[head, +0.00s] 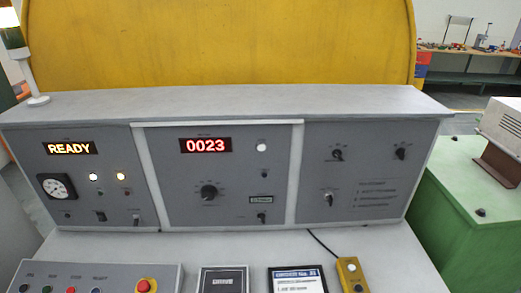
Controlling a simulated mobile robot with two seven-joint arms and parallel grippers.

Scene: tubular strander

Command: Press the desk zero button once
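A grey control desk (225,103) fills the middle of the head view. Its centre panel (225,170) has a red display (206,146) reading 0023. A round white button or lamp (262,148) sits right of that display, with a small dark control (265,173) below it. The labels are too small to read, so I cannot tell which control is the zero button. Neither of my grippers is in view.
The left panel has a READY display (69,148), a gauge (56,187) and two lit lamps. In front are a red mushroom button (146,286) and a yellow box (352,275) on a cable. A green cabinet (465,220) stands at right.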

